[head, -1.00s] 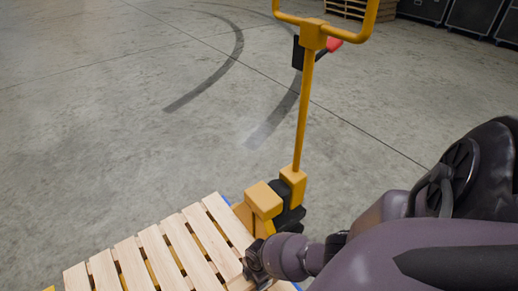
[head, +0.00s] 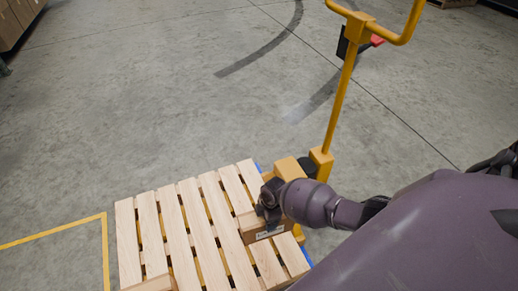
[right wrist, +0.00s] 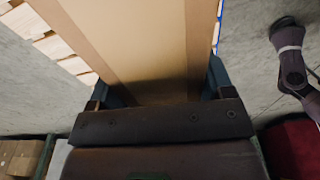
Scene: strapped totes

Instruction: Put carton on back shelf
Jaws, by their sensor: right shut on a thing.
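In the head view a brown carton (head: 252,229) is at the right part of the slatted wooden pallet (head: 205,237). My right gripper (head: 268,208) is on its upper side. In the right wrist view the carton (right wrist: 150,45) lies between the two fingers of the right gripper (right wrist: 160,90), which is shut on it. I cannot tell whether the carton touches the slats or is just above them. My left gripper is not in view. No back shelf can be clearly made out.
A yellow pallet jack handle (head: 338,105) rises behind the pallet. Another brown box (head: 152,284) shows at the pallet's near edge. Stacked brown boxes (head: 14,22) stand at the far left. Yellow floor tape (head: 104,240) lies left of the pallet. The grey floor between is clear.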

